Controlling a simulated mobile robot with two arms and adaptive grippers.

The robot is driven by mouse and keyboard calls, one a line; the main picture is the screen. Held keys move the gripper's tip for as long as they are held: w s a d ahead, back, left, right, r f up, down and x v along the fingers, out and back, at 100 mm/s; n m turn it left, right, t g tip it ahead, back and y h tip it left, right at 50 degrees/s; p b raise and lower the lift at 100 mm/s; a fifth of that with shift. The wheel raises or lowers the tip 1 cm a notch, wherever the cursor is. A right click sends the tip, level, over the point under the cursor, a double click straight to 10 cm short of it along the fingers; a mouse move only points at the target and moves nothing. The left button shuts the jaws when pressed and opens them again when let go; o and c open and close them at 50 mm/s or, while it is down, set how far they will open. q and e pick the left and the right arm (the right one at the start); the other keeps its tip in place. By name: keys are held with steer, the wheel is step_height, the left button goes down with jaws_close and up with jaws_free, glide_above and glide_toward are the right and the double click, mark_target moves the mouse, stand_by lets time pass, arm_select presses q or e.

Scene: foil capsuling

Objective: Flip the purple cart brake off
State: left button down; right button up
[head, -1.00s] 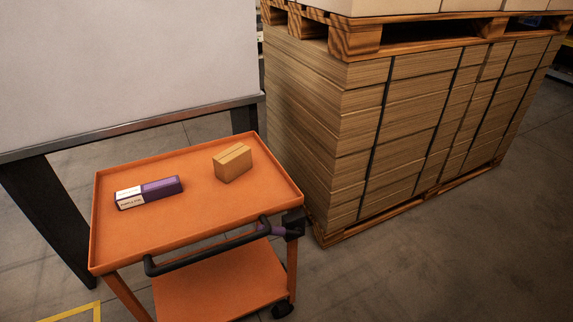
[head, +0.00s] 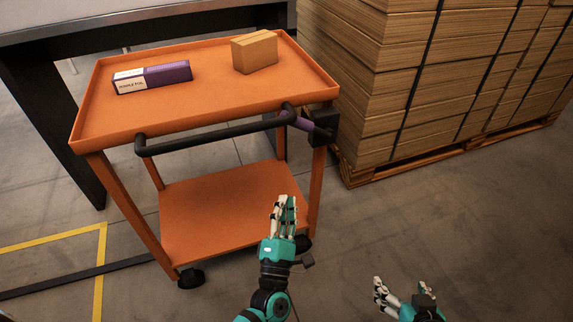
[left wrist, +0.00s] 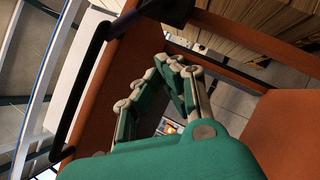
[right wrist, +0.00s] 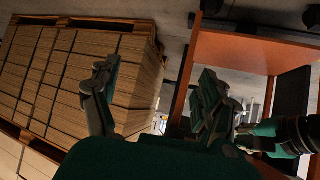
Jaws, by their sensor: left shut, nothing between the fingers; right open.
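The orange cart (head: 190,110) stands in front of me with a black push handle (head: 215,134) along its near side. The purple brake lever (head: 298,122) sits at the handle's right end, beside a black block (head: 325,121) on the cart's corner. My left gripper (head: 284,203) is shut and empty, below the brake lever and apart from it, in front of the lower shelf. My right gripper (head: 402,291) is open and empty, low over the floor at the right. In the left wrist view the handle (left wrist: 90,85) runs up the left side.
On the cart's top tray lie a purple and white box (head: 152,77) and a small cardboard box (head: 254,51). A pallet stack of flat cardboard (head: 430,80) stands close at the right. A table (head: 40,70) stands behind the cart.

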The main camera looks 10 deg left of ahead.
mark_target(306, 125)
arm_select(q)
steer(key=w+a+r+n+y, duration=0.2)
steer(key=w+r+n, duration=0.2)
steer(key=w+r, duration=0.6)
steer(key=shift+r+n+t+y, duration=0.3)
steer(key=shift+t+y, duration=0.1)
arm_select(e)
steer(key=r, duration=0.1)
steer(key=s, duration=0.1)
steer(key=r, duration=0.1)
steer(key=shift+s+d+r, duration=0.2)
steer(key=shift+s+r, duration=0.05)
steer(key=shift+r, duration=0.1)
arm_select(q)
steer(key=shift+d+r, duration=0.1)
arm_select(e)
steer(key=shift+s, duration=0.1)
